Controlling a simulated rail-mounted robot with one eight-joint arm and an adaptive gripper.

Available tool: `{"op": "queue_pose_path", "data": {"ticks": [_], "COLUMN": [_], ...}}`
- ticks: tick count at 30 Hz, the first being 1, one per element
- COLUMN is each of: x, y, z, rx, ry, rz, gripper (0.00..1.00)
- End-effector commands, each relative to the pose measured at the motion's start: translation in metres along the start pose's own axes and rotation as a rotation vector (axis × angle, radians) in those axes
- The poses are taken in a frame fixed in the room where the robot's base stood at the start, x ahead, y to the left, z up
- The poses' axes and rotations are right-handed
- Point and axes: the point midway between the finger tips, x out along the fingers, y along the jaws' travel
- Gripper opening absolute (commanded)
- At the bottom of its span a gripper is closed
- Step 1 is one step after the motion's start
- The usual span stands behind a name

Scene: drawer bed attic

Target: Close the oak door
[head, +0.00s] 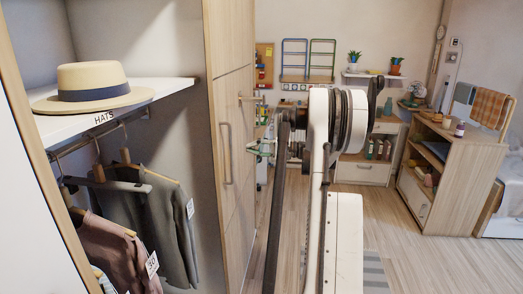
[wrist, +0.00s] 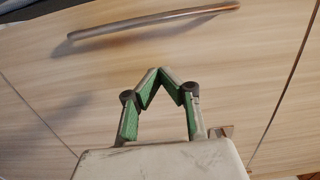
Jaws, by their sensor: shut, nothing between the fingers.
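A pale oak panel with a long vertical handle (head: 226,153) stands at the right of the open wardrobe in the head view, seen at a slant. In the wrist view an oak front (wrist: 60,70) fills the picture, with a curved bar handle (wrist: 150,23) across the top and seams at both sides. At the far left of the head view, a wood edge (head: 28,130) borders a white face; I cannot tell if it is a door. My gripper (head: 262,148) is right of the panel, apart from the handle. Its green-padded fingers (wrist: 158,74) meet at the tips, empty, below the handle.
A white shelf (head: 165,88) holds a straw hat (head: 92,82), with clothes (head: 160,215) hanging below. Bare floor (head: 400,255) lies between my arm and the cabinet.

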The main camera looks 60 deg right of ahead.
Motion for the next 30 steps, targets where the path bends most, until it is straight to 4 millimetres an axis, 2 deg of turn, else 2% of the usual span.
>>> {"op": "queue_pose_path", "data": {"ticks": [1, 6, 9, 15, 30], "x": [0.011, 0.038, 0.04, 0.044, 0.042], "y": [0.0, 0.0, 0.0, 0.0, 0.0], "z": [0.001, 0.004, 0.019, 0.036, 0.04], "rx": [0.0, 0.0, 0.0, 0.0, 0.0], "ry": [-0.002, -0.001, 0.0, 0.0, 0.004], "rz": [0.0, 0.0, 0.0, 0.0, 0.0], "gripper": [0.0, 0.0, 0.0, 0.0, 0.0]}}
